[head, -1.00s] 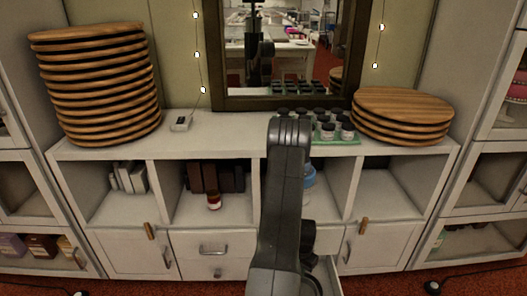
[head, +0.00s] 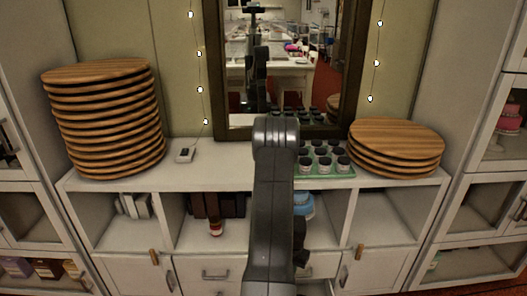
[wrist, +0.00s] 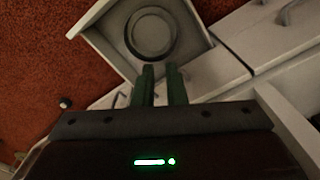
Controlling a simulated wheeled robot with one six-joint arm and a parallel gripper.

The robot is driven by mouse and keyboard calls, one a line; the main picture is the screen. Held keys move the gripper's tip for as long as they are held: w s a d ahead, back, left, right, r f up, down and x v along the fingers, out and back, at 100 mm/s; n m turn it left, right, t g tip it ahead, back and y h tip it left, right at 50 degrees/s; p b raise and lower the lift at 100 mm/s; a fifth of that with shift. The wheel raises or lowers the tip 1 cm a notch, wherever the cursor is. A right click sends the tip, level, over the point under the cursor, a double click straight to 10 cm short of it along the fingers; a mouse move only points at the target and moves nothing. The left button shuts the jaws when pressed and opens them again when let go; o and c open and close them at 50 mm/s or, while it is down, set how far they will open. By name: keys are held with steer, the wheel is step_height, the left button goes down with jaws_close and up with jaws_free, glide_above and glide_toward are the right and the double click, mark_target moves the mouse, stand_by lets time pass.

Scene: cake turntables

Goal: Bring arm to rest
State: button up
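My gripper (wrist: 161,72) shows in the wrist view as two green fingers, close together with a narrow gap and nothing seen between them. Beyond the fingertips is a pulled-out pale drawer (wrist: 192,34) with a round, ringed grey item (wrist: 150,34) lying in it. The fingers overlap the drawer's near edge in the picture; I cannot tell their distance from it. In the head view my dark arm stands upright in front of the cabinet, and my gripper is hidden behind it.
The white cabinet (head: 225,178) holds a tall stack of wooden boards (head: 110,120), a short stack (head: 397,145), a green tray (head: 340,170) of dark-lidded jars and a small device (head: 185,153). A red-and-white jar (head: 216,228) and a blue item (head: 303,206) are in the shelves. A mirror (head: 212,65) stands behind.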

steer(key=a+r+n+p, duration=0.1)
steer(key=a+r+p, duration=0.1)
steer(key=r+p, duration=0.4)
steer(key=w+a+r+n+p, duration=0.1)
steer(key=a+r+p, duration=0.2)
steer(key=r+p, duration=0.4)
step_height(320, 180, up, 7)
steer(key=shift+w+f+n, duration=0.1)
steer(key=shift+w+n, duration=0.2)
steer(key=shift+n, duration=0.1)
